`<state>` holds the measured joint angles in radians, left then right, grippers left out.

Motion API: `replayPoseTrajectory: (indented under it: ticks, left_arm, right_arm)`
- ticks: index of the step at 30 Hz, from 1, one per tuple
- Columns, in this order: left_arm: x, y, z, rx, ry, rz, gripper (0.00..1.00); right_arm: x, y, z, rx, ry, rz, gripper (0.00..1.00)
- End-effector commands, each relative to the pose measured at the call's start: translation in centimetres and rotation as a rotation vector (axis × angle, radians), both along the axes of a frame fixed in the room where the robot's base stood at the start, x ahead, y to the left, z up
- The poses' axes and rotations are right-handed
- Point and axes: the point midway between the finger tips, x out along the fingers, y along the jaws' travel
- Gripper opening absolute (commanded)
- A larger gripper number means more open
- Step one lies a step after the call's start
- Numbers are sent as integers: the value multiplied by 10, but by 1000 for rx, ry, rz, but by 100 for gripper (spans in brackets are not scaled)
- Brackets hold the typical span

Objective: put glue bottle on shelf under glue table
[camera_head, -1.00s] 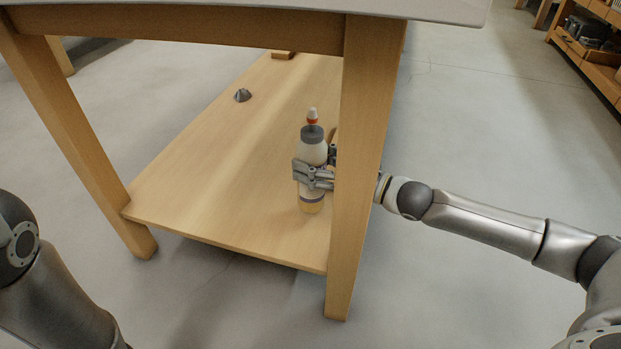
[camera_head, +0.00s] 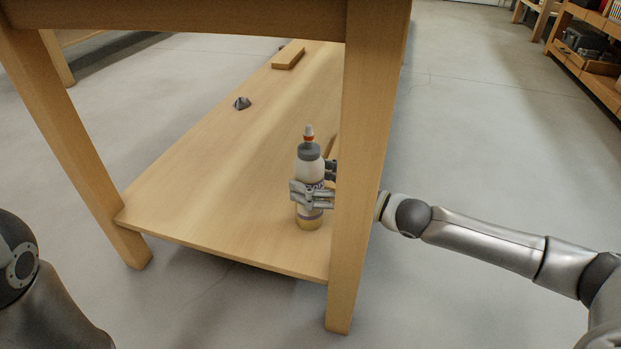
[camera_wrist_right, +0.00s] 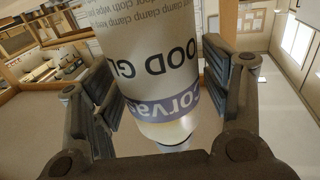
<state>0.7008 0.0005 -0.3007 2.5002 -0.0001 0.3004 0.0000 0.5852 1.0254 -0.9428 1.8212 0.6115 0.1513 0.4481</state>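The glue bottle (camera_head: 311,172) is white with a grey collar and a red-and-white tip, and stands upright. My right gripper (camera_head: 312,195) reaches in past the front right table leg, its fingers closed around the bottle's lower body. In the right wrist view the printed bottle (camera_wrist_right: 155,70) lies between both finger pads of the gripper (camera_wrist_right: 165,95). The bottle is over the near right part of the wooden shelf (camera_head: 215,165) under the glue table (camera_head: 190,20). I cannot tell whether its base touches the shelf. My left gripper is out of view; only part of that arm shows.
The front right table leg (camera_head: 355,180) stands close beside my right gripper and hides its wrist. A small dark pyramid-like piece (camera_head: 242,103) and a wooden block (camera_head: 288,56) lie farther back on the shelf. The shelf's left side is clear.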

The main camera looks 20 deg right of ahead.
Motion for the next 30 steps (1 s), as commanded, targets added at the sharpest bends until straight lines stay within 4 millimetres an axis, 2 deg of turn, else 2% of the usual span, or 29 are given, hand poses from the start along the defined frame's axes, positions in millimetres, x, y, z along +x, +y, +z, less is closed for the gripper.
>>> replayPoseTrajectory:
  ticks: [13, 24, 30]
  left_arm:
    - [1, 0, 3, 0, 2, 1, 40]
    - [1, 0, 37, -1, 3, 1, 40]
    - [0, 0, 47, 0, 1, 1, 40]
  right_arm:
    - [-2, -3, 4, -1, 1, -1, 77]
    - [-39, -35, 6, -3, 4, -1, 77]
    - [-52, -47, 4, -1, 2, 0, 77]
